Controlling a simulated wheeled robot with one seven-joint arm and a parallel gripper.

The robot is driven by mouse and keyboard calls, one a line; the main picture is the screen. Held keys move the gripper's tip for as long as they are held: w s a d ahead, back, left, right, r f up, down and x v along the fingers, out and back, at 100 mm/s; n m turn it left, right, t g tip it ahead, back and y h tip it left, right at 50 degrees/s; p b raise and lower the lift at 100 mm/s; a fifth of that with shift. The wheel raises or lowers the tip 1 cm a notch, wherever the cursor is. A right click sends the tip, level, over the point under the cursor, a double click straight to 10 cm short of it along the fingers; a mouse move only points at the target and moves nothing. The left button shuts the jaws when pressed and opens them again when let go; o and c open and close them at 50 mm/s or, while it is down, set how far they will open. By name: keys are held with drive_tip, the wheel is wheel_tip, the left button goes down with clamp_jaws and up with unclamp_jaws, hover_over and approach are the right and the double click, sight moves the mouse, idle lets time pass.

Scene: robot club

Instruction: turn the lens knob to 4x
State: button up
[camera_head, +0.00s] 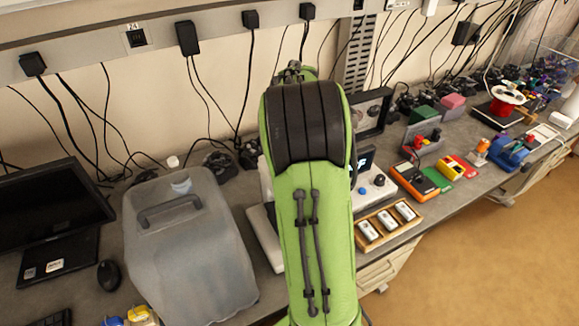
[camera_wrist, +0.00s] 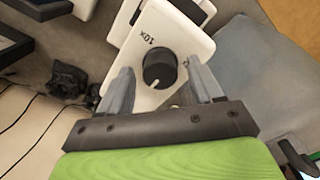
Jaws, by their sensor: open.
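The lens knob (camera_wrist: 159,69) is a dark round knob on a white device (camera_wrist: 174,34) in the wrist view. A small white pointer mark shows at its lower edge in the picture. The label "10x" is printed up and to the left of the knob; I cannot make out a 4x label. My gripper (camera_wrist: 160,74) is open, with one grey finger on each side of the knob. I cannot tell whether either finger touches it. In the head view my green arm hides the gripper and most of the device.
A grey translucent case (camera_head: 190,250) stands left of my arm, beside a monitor (camera_head: 45,210) and a mouse (camera_head: 109,275). To the right are a wooden tray (camera_head: 372,243) with white pieces and an orange-black meter (camera_head: 414,181). Cables hang along the wall.

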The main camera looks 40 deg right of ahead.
wheel_tip(320, 180, up, 16)
drive_tip(key=p, duration=0.4)
drive_tip(key=shift+f, duration=0.15)
drive_tip(key=s+a+f+m+t+b, duration=0.1)
drive_tip(key=s+a+m+t+b, duration=0.2)
drive_tip(key=a, duration=1.1)
drive_tip(key=s+a+f+m+t+b, duration=0.2)
drive_tip(key=s+a+f, duration=0.6)
drive_tip(key=s, duration=0.5)
drive_tip(key=shift+a+f+m+t+b, duration=0.3)
drive_tip(key=shift+a+f+m+b, duration=0.15)
drive_tip(key=shift+f+b, duration=0.55)
drive_tip(key=shift+d+r, duration=0.15)
